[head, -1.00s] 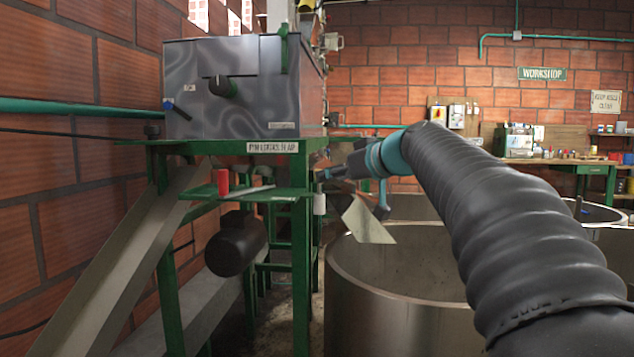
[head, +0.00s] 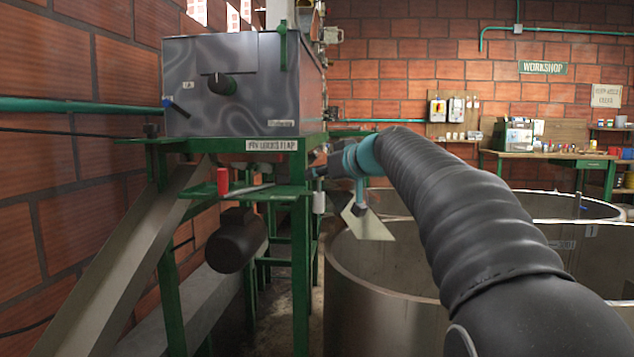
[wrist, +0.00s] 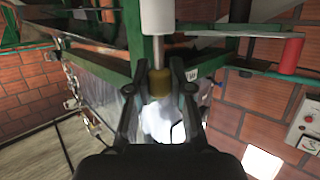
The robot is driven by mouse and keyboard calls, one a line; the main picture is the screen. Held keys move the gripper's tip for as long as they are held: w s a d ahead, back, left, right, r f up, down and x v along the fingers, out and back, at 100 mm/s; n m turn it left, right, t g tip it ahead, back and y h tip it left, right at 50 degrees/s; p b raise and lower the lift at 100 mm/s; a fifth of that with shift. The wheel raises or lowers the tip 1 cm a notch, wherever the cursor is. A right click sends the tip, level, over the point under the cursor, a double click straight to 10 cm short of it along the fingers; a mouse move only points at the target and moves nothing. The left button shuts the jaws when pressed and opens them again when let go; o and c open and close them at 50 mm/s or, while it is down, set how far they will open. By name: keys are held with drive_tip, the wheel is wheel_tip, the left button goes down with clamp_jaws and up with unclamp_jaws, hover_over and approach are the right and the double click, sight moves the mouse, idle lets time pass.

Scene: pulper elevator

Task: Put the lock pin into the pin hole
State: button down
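My gripper (wrist: 159,78) is at the right end of the green frame, just below its top; it also shows in the head view (head: 316,172). Its two fingers are closed around a brass-coloured piece, which I take to be part of the lock pin (wrist: 159,84). A thin metal shaft and a white cylinder (wrist: 158,15) line up with this piece. In the head view the white cylinder (head: 319,202) hangs below the gripper. A label that seems to read "pin locks flap" (head: 272,146) is on the frame. I cannot make out the pin hole.
A metal machine box (head: 240,85) stands on the green frame (head: 300,270). A red cylinder (head: 223,181) stands on a small green shelf at left. A large round tank (head: 375,290) is below my arm. A sloping chute (head: 110,265) runs down at left.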

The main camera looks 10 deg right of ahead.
drive_tip(key=shift+r, duration=0.15)
wheel_tip(320, 180, up, 18)
drive_tip(key=p, duration=0.3)
drive_tip(key=s+a+f+n+y, duration=0.1)
drive_tip(key=s+a+f+y, duration=0.1)
drive_tip(key=a, duration=1.1)
drive_tip(key=w+f+m+h, duration=0.1)
drive_tip(key=w+f+h, duration=0.1)
drive_tip(key=w+f, duration=0.2)
drive_tip(key=shift+d+f, duration=0.25)
drive_tip(key=shift+f, duration=0.4)
idle(0.5)
idle(0.3)
drive_tip(key=shift+s+f+b, duration=0.1)
drive_tip(key=shift+f+b, duration=2.55)
drive_tip(key=shift+f, duration=0.3)
drive_tip(key=shift+f+b, duration=0.85)
drive_tip(key=shift+f, duration=0.15)
